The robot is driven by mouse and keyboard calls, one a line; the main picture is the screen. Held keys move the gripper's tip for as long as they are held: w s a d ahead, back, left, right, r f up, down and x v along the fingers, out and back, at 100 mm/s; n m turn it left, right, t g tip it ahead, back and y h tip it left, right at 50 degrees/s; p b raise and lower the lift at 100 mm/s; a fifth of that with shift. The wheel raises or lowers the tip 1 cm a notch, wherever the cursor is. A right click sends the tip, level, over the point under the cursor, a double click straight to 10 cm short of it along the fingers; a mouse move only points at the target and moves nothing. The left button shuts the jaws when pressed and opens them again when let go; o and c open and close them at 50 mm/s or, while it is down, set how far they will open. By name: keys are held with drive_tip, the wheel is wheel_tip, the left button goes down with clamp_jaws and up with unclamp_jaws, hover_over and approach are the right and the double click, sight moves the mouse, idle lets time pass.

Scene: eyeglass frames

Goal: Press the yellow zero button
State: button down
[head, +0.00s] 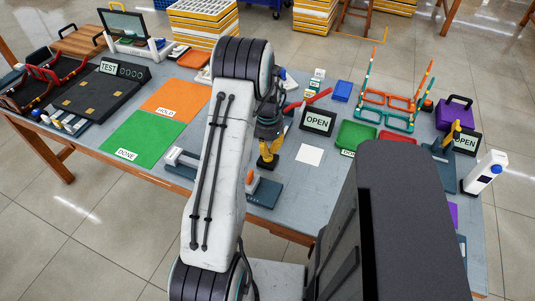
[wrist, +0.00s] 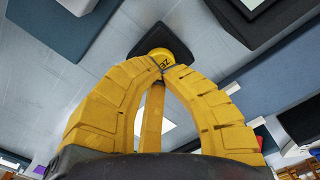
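The yellow zero button (wrist: 163,53) shows in the wrist view as a round yellow top with part of a dark label, on a dark base (wrist: 176,33). My gripper (wrist: 161,72) has yellow fingers whose tips come together at the button's near edge, with nothing visible between them. The tips overlap the button in this view; I cannot tell whether they touch it. In the head view my gripper (head: 268,162) points down over the table's front middle, and the button cannot be told apart from the yellow fingers there.
A blue-grey device with an orange and white block (head: 262,190) stands just in front of my gripper. A white square (head: 309,154) lies to its right, with an OPEN sign (head: 318,121) behind. Green (head: 143,136) and orange (head: 176,101) mats lie left.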

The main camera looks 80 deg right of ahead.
drive_tip(key=shift+r+p, duration=0.95)
drive_tip(key=shift+r, duration=0.8)
